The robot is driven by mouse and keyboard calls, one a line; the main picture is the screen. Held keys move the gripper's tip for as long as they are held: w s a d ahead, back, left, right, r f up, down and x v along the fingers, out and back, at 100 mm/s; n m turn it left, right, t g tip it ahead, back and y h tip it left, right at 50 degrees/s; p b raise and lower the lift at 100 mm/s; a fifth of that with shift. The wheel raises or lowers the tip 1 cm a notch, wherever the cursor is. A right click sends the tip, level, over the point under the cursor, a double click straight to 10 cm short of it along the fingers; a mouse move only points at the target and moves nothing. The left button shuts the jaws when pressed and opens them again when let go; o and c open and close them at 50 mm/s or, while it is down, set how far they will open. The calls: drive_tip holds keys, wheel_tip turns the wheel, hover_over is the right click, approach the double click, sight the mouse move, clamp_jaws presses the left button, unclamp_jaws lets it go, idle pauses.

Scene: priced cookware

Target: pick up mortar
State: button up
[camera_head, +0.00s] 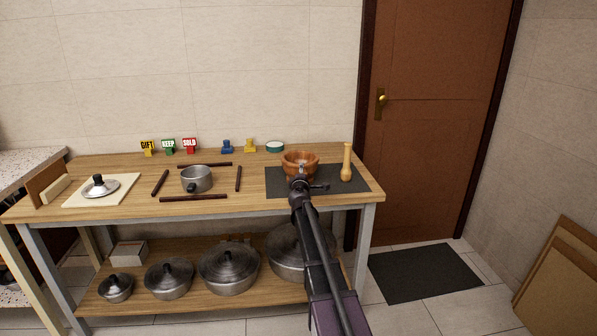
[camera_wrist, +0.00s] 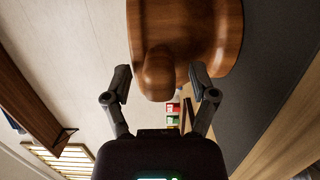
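The mortar (camera_head: 299,159) is a brown wooden bowl on the dark mat at the right end of the table. In the wrist view the mortar (camera_wrist: 205,28) fills the top, and its rounded knob points toward my gripper (camera_wrist: 161,82). The two fingers are apart, one on each side of the knob's end, with a gap visible on both sides. In the head view my gripper (camera_head: 304,183) is at the near side of the mortar and hides part of its front. A pale wooden pestle (camera_head: 347,163) stands upright to the right of the mortar.
The dark mat (camera_head: 280,186) lies under the mortar and pestle. A metal pot (camera_head: 197,179) sits among dark sticks mid-table. A lid (camera_head: 100,187) lies on a white board at left. Lidded pots fill the lower shelf.

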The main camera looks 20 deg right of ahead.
clamp_jaws()
drive_tip(key=shift+r+p, duration=0.35)
drive_tip(key=shift+p, duration=0.05)
idle(0.4)
drive_tip(key=shift+r+p, duration=1.6)
drive_tip(key=s, duration=0.3)
drive_tip(key=shift+s+a, duration=0.1)
drive_tip(key=shift+s, duration=0.2)
drive_tip(key=s+r+p, duration=0.1)
drive_tip(key=s, duration=1.1)
drive_tip(key=shift+s+a, duration=0.1)
drive_tip(key=shift+s, duration=0.05)
drive_tip(key=shift+s, duration=0.15)
